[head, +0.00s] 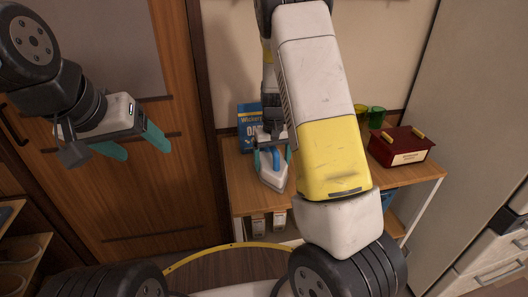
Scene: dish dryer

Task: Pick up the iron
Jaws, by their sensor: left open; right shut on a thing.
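The iron (272,178) is white and grey with a blue part on top. It is at the left front of the wooden side table, below my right gripper. My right gripper (272,160) points down with its teal fingers on either side of the iron's upper part, shut on it. Part of the iron is hidden by the gripper, and I cannot tell whether it touches the tabletop. My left gripper (137,148) is open and empty, with teal fingers apart, in front of the wooden door at the left.
The wooden table (413,177) bears a blue box (247,116) at the back left, a dark red box (401,147) at the right and a green cup (377,117) behind it. A wooden door (150,205) is left, grey cabinet drawers (500,262) right. My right arm hides the table's middle.

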